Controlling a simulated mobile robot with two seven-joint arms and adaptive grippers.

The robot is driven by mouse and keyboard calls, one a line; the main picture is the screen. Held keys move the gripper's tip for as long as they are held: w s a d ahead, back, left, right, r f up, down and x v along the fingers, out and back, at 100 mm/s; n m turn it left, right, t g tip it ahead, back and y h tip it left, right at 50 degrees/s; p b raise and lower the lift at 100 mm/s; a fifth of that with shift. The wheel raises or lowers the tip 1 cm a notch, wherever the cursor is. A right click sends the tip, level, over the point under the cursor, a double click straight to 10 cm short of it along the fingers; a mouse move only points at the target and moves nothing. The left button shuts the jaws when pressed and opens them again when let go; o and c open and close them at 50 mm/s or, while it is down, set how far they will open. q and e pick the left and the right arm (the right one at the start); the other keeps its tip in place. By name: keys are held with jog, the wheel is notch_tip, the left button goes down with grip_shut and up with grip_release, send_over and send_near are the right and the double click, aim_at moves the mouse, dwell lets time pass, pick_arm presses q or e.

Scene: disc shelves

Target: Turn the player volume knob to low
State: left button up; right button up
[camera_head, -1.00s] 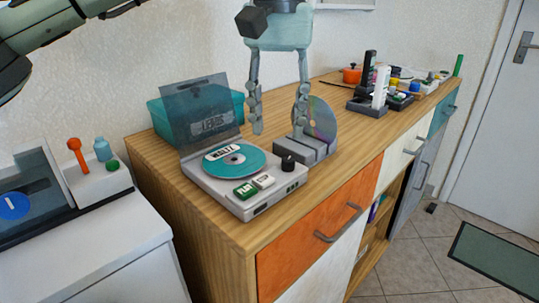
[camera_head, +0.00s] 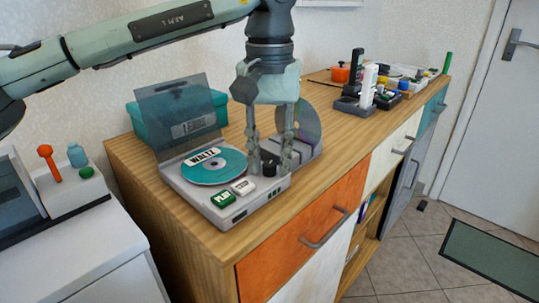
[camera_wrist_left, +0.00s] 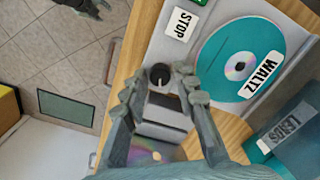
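The disc player (camera_head: 225,205) stands on the wooden cabinet top with its dark lid raised and a teal "WALTZ" disc (camera_head: 214,166) in it. The black volume knob (camera_head: 269,168) sits at the player's right corner; in the wrist view the knob (camera_wrist_left: 160,75) shows a pale pointer line. My left gripper (camera_head: 271,168) points down with its two fingers apart on either side of the knob. In the wrist view small gaps seem to show between the fingertips (camera_wrist_left: 159,73) and the knob; contact is not clear. What looks like part of my right gripper (camera_wrist_left: 88,8) is cut off there.
Green PLAY (camera_head: 223,198) and white STOP (camera_head: 243,187) buttons lie left of the knob. A grey stand holding an upright disc (camera_head: 305,122) is close behind the left gripper. The cabinet top further right is mostly clear before several small items.

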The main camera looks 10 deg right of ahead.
pick_arm(q)
grip_shut()
jog(key=shift+n, duration=0.3)
